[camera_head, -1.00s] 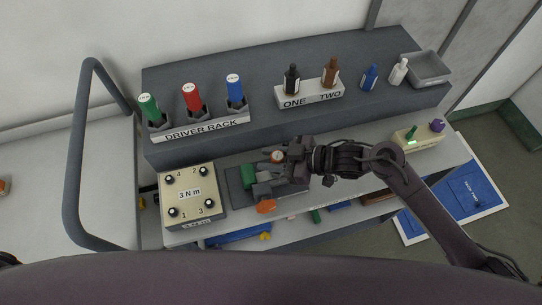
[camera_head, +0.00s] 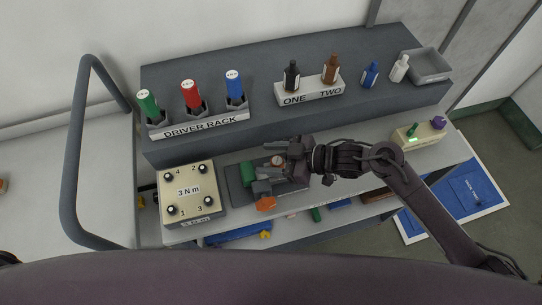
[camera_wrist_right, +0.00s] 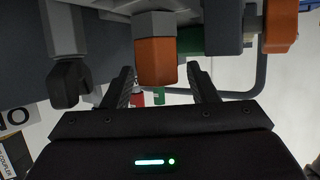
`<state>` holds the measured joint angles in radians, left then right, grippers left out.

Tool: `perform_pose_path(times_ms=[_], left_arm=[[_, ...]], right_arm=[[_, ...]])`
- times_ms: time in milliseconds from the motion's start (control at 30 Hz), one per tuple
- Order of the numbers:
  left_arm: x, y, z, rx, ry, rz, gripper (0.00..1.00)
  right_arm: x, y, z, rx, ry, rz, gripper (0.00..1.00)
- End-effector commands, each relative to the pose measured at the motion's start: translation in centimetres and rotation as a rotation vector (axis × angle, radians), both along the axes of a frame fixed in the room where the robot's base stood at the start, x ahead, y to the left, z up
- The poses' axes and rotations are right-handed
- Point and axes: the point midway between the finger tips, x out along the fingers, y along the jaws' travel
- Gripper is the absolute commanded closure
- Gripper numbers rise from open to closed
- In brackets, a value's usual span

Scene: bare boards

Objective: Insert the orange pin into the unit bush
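My right gripper (camera_head: 278,148) is close beside the pin. In the wrist view its two fingers (camera_wrist_right: 163,88) are spread, with gaps on both sides of the orange block. The unit's other orange end (camera_head: 265,204) faces the front. My left gripper is not in view.
A 3 N m block (camera_head: 190,191) stands left of the unit. The driver rack (camera_head: 203,126) and bottle stand (camera_head: 310,93) are on the raised shelf behind. A beige box (camera_head: 419,134) with a green light is at right. My right arm crosses the shelf between.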

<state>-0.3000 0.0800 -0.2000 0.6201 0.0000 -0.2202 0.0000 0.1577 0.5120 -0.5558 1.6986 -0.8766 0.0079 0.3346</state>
Motion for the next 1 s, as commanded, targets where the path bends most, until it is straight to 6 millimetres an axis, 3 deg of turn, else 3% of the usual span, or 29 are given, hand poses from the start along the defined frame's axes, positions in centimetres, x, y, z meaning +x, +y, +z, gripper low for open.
perform_pose_path(times_ms=[333, 700, 1000], left_arm=[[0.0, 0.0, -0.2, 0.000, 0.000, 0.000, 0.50], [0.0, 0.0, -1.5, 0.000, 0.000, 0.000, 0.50], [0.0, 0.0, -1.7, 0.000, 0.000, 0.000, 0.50]], right_arm=[[-0.3, -0.5, -0.3, -0.005, 0.009, 0.000, 0.46], [-1.3, -5.8, 2.0, -0.004, 0.001, -0.001, 0.46], [-1.6, -7.1, 3.0, 0.000, 0.000, 0.000, 0.46]])
